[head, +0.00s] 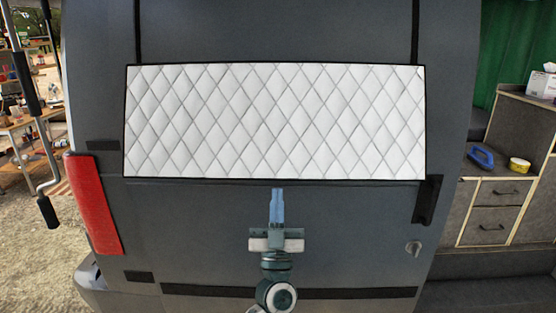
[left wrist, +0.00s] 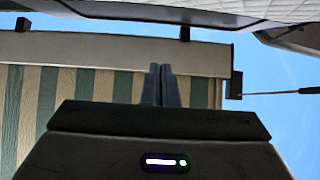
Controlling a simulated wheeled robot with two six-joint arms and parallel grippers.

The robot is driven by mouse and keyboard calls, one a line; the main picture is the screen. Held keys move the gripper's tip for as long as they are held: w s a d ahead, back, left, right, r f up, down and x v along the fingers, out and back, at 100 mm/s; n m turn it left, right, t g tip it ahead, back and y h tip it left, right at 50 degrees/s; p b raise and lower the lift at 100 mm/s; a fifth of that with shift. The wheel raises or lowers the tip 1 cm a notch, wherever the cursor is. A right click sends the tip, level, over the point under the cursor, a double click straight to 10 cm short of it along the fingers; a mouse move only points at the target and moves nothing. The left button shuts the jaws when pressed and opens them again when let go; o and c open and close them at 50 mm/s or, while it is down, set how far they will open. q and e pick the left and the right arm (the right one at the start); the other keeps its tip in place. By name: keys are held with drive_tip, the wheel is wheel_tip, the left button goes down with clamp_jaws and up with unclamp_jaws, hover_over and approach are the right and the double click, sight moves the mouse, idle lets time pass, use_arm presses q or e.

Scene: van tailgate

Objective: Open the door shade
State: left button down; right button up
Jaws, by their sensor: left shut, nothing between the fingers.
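The door shade (head: 275,120) is a white quilted panel with a black border, lying spread flat against the grey van door (head: 190,230) in the head view. Two dark straps run up from its top edge. My left gripper (head: 277,196) points up just below the shade's bottom edge, near the middle. Its blue fingers are shut together with nothing between them. Whether it touches the door cannot be told. In the left wrist view its fingers (left wrist: 160,75) stand close together in front of a green-and-cream striped surface (left wrist: 100,85). My right gripper is not in view.
A red lamp (head: 94,205) is at the door's left, a dark bracket (head: 428,200) at its lower right, and a small round latch (head: 413,248) below. Drawers (head: 495,210) and a counter stand at the right. A metal bar (head: 30,100) hangs at the far left.

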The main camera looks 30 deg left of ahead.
use_arm(q)
drive_tip(key=p+x, duration=0.4)
drive_tip(key=x, duration=0.5)
drive_tip(key=shift+w+r+p, duration=0.2)
drive_tip(key=shift+p, duration=0.15)
drive_tip(key=shift+a, duration=0.15)
